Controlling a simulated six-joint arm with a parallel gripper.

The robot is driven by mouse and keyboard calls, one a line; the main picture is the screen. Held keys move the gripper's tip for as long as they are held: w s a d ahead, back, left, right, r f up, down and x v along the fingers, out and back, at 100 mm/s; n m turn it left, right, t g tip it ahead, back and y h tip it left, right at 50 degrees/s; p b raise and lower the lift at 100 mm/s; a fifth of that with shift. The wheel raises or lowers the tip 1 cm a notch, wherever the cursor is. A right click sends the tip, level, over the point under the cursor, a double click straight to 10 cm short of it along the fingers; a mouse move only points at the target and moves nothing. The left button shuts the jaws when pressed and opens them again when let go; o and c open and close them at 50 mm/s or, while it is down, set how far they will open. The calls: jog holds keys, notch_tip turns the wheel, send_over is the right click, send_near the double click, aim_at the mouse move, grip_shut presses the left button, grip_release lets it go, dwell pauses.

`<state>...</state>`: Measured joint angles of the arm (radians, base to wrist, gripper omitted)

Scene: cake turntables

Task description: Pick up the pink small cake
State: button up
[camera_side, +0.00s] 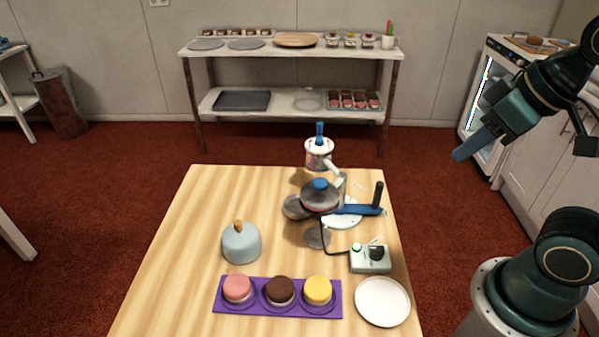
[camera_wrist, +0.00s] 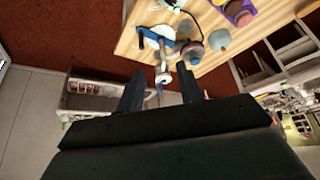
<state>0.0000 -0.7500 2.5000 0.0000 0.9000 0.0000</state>
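The pink small cake (camera_side: 237,287) sits on the left of a purple tray (camera_side: 259,307) near the front of the wooden table. A brown cake (camera_side: 279,291) and a yellow cake (camera_side: 318,290) stand to its right on the same tray. My gripper (camera_side: 463,153) is raised in the air to the right of the table, far from the cakes. In the wrist view my gripper (camera_wrist: 160,88) shows two dark fingers spread apart with nothing held between them. The tray appears at the top right of the wrist view (camera_wrist: 232,5), partly cut off.
A pale blue dome with a wooden knob (camera_side: 241,244) stands behind the pink cake. A white plate (camera_side: 382,302) lies right of the tray. A small control box (camera_side: 371,258) and a turntable apparatus with a grey-and-blue lid (camera_side: 320,196) stand farther back. The table's left side (camera_side: 180,260) is clear.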

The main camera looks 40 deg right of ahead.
jog(key=o, duration=0.9)
